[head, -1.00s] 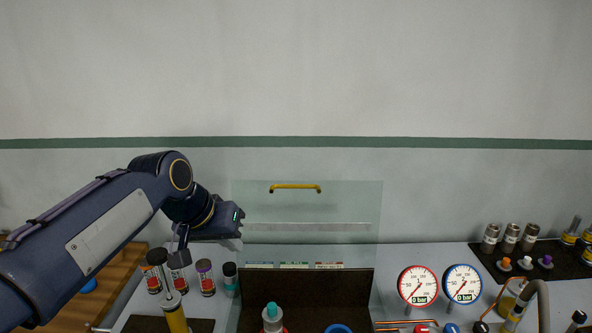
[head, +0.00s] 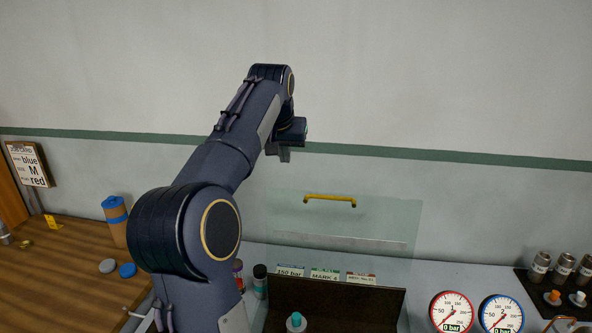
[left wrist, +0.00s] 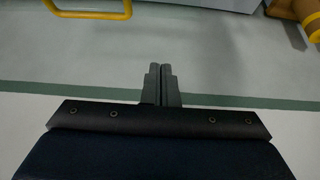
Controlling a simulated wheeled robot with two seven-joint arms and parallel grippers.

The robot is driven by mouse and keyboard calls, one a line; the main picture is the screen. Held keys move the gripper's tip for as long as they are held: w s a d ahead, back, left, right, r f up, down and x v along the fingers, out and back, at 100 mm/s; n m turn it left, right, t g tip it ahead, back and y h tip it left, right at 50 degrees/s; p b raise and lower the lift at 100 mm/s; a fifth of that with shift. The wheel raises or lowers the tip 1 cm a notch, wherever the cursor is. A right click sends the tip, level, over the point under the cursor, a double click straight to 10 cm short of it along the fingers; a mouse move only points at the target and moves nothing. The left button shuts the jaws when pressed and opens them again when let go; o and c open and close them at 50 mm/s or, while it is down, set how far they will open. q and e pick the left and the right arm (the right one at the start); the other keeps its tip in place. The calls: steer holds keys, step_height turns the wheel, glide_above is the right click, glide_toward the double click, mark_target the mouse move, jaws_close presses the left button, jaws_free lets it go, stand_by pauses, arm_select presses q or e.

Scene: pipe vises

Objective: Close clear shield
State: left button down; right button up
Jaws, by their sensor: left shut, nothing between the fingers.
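The clear shield (head: 385,222) stands raised and upright behind the dark open box (head: 335,300) in the head view. Its yellow handle (head: 330,200) is on the upper part of the panel. My left gripper (head: 285,155) is above and to the left of the handle, apart from it. In the left wrist view the gripper's fingers (left wrist: 161,84) are together and empty. The yellow handle also shows at the upper left of that view (left wrist: 92,14). My right gripper is in neither view.
Two gauges (head: 451,312) (head: 501,314) stand right of the box, with metal cylinders (head: 563,264) on a dark rack further right. Label cards (head: 325,274) stand along the box's back edge. At left, a wooden table (head: 60,270) holds a brown container with a blue lid (head: 115,215). The wall is close behind.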

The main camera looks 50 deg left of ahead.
arm_select(q)
steer(key=shift+a+f, duration=0.2)
steer(key=shift+f, duration=0.25)
steer(key=p+x, duration=0.1)
steer(key=x, duration=0.8)
steer(key=s+d, duration=0.1)
steer(key=s+d+r+p, duration=0.1)
steer(key=s, duration=0.1)
steer(key=shift+s+d, duration=0.1)
steer(key=shift+d, duration=0.3)
steer(key=shift+f, duration=0.1)
